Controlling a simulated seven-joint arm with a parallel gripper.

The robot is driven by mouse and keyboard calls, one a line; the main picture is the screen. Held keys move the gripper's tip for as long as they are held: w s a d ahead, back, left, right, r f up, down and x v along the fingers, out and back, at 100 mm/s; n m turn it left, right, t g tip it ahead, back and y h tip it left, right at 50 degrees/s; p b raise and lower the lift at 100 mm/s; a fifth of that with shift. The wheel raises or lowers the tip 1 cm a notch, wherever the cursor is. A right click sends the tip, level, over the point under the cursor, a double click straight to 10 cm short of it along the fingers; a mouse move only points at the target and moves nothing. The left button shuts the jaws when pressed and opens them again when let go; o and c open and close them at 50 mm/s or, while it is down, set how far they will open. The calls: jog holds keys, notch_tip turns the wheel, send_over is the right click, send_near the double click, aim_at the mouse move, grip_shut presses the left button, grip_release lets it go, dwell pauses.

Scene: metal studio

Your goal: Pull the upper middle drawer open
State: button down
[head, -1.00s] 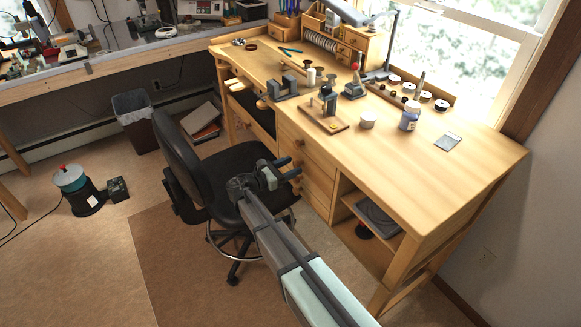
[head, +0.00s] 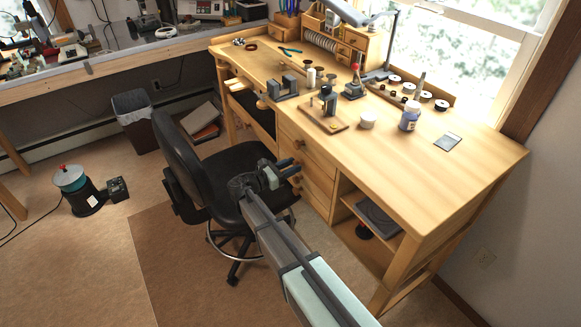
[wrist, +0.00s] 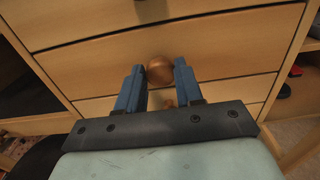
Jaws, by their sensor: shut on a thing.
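The wooden desk (head: 470,165) has a stack of drawers in its middle section, with round wooden knobs. In the wrist view, the drawer front (wrist: 225,55) below the top one fills the middle, and its knob (wrist: 160,69) sits between the two blue fingers of my gripper (wrist: 160,76). My gripper is shut on this knob. In the head view my gripper (head: 290,168) is at the drawer fronts, and its fingers hide the held knob. The top drawer's knob (head: 299,143) shows just above. No clear gap shows around the held drawer.
A black swivel chair (head: 235,190) stands close to the left of my arm, before the desk. An open shelf bay (head: 365,225) lies right of the drawers. Tools, jars and a lamp stand on the desktop.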

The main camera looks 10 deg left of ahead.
jog(key=v, duration=1.2)
jog(key=shift+s+a, duration=0.25)
jog(key=shift+a, duration=0.05)
jog(key=shift+r, duration=0.1)
jog(key=c, duration=0.8)
grip_release()
jog(key=shift+o, duration=0.2)
jog(key=shift+s+a, duration=0.1)
notch_tip(320, 180, up, 7)
jog(key=s+a, duration=0.2)
